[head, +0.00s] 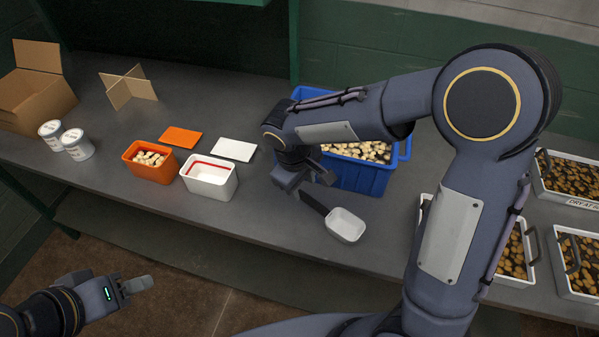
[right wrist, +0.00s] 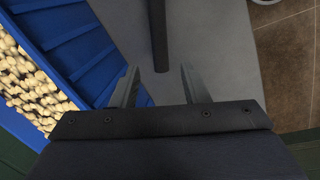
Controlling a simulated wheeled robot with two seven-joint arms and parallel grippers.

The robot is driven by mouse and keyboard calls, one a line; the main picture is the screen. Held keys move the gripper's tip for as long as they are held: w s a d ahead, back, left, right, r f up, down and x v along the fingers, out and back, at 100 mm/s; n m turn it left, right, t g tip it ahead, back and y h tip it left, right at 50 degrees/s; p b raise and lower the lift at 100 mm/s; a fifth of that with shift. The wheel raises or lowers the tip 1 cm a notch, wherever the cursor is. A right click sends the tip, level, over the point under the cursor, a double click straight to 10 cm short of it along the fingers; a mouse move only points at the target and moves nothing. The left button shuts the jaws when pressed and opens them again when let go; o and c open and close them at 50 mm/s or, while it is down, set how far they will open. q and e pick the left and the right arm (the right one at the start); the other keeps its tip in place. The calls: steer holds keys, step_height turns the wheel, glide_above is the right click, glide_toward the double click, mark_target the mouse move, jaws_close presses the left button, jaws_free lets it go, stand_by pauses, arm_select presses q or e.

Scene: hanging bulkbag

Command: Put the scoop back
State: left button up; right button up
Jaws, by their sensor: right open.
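The scoop has a white bowl (head: 345,225) and a black handle (head: 314,203). It appears to lie on the grey bench near its front edge, in front of the blue crate. My right gripper (head: 302,184) is open at the handle's end. In the right wrist view the handle (right wrist: 159,35) runs in from the top, and its end lies between the two spread fingers (right wrist: 160,86), with a gap on each side. My left gripper (head: 138,287) is empty, low at the left in front of the bench; its finger gap is unclear.
The blue crate (head: 358,178) of pale pieces stands behind the scoop, partly hidden by my right arm. An orange tub (head: 150,173) and a white tub (head: 209,190) stand left, their lids behind. Dark-filled trays (head: 570,185) stand right. Bare bench lies between white tub and scoop.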

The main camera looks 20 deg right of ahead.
step_height(320, 180, up, 5)
steer(key=s+d+r+m+t+y, duration=0.1)
steer(key=s+d+m, duration=0.3)
steer(key=s, duration=0.5)
steer(key=s+d+r+m+t+y, duration=0.2)
steer(key=s+d+m+t+y, duration=0.1)
steer(key=s, duration=0.7)
steer(key=shift+d+r+m+y, duration=0.2)
steer(key=shift+d+m+y, duration=0.25)
steer(key=shift+m+y, duration=0.4)
